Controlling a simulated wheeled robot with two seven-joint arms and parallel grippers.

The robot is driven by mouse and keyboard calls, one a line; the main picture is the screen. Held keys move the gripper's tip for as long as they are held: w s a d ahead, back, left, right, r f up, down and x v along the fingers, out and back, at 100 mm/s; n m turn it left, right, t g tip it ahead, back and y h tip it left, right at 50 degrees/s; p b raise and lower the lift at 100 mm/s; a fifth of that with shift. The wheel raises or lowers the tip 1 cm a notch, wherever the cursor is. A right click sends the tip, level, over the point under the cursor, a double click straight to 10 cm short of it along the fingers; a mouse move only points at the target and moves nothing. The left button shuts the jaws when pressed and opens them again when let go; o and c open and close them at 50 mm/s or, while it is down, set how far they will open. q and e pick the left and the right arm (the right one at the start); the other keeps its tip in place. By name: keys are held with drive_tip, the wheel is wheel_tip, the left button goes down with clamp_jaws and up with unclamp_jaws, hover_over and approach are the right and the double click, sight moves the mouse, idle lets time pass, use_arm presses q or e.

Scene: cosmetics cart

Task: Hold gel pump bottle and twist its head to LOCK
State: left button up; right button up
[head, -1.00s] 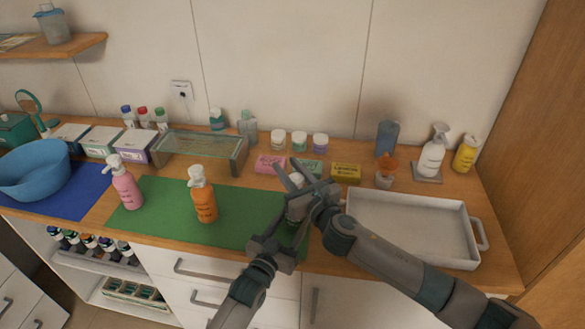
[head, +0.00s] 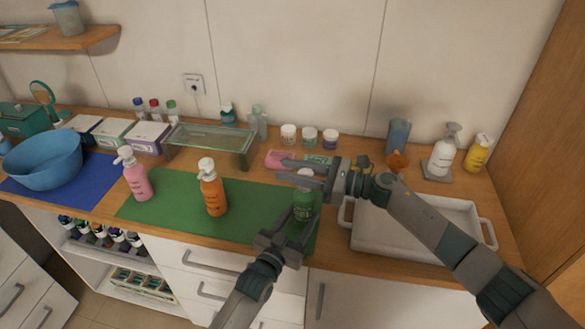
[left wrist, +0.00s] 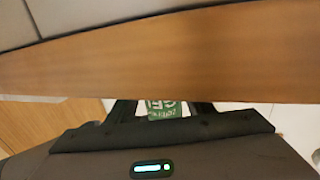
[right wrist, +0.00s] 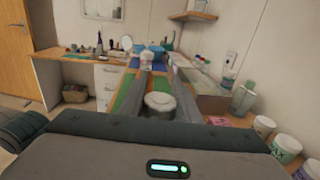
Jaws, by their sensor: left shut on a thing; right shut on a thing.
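The green gel pump bottle (head: 303,207) stands upright at the right end of the green mat (head: 255,212). My left gripper (head: 296,222) is low at the front and shut on the bottle's body. Its green label (left wrist: 166,110) shows between the fingers in the left wrist view. My right gripper (head: 292,171) comes in level from the right and is shut on the white pump head. The pump head (right wrist: 160,103) lies between the two long fingers in the right wrist view. The nozzle and any lock mark cannot be made out.
An orange pump bottle (head: 213,188) and a pink one (head: 135,176) stand to the left. A white tray (head: 419,244) lies right of the green bottle, under my right arm. A pink box (head: 279,157) and several jars are behind. The cart's front edge is close.

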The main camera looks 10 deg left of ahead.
drive_tip(key=shift+s+n+g, duration=0.15)
drive_tip(key=shift+n+g, duration=0.35)
drive_tip(key=shift+g, duration=0.25)
drive_tip(key=shift+s+n+g, duration=0.15)
drive_tip(key=shift+n+g, duration=0.35)
drive_tip(key=shift+g, duration=0.25)
drive_tip(key=shift+s, duration=0.1)
drive_tip(key=o, duration=1.1)
drive_tip(key=d, duration=0.8)
drive_tip(key=w+d, duration=0.1)
drive_tip(key=d, duration=0.3)
use_arm(q)
drive_tip(key=o, duration=1.3)
